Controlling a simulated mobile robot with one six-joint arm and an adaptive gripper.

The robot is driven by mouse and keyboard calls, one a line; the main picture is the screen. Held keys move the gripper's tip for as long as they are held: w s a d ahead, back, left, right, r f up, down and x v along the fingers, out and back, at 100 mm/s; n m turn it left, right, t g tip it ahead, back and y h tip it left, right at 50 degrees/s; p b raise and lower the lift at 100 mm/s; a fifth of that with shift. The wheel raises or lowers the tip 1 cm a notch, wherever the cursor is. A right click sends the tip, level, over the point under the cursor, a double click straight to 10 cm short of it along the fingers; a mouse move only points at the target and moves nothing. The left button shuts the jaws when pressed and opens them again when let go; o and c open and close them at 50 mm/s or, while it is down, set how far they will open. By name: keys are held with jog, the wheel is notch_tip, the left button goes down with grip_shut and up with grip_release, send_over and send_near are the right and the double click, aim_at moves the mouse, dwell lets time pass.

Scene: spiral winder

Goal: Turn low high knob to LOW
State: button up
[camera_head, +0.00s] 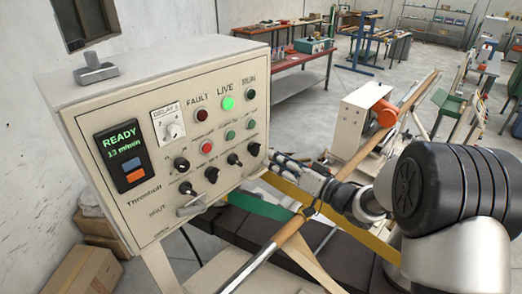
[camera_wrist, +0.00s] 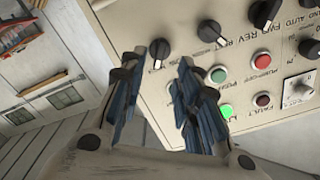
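The cream control panel (camera_head: 165,140) carries several black rotary knobs in its lower row. The rightmost knob (camera_head: 254,149) lies nearest my gripper (camera_head: 279,158). The wrist view looks at the panel upside down; there this knob (camera_wrist: 160,50) appears just beyond and between the fingertips of my gripper (camera_wrist: 157,75). Its lettering is mostly hidden, so I cannot read LOW or HIGH or tell its setting. I see no clear contact with a knob.
A lit green LIVE lamp (camera_head: 228,103) and a READY display (camera_head: 122,153) are on the panel. A long wooden-coloured pole (camera_head: 290,228) and green belt (camera_head: 262,207) run below my arm.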

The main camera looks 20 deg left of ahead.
aim_at(259, 151)
jog(key=x, duration=0.6)
jog(key=shift+w+a+p, duration=0.15)
jog(key=shift+a+p, duration=0.2)
jog(key=shift+c, duration=0.6)
grip_shut()
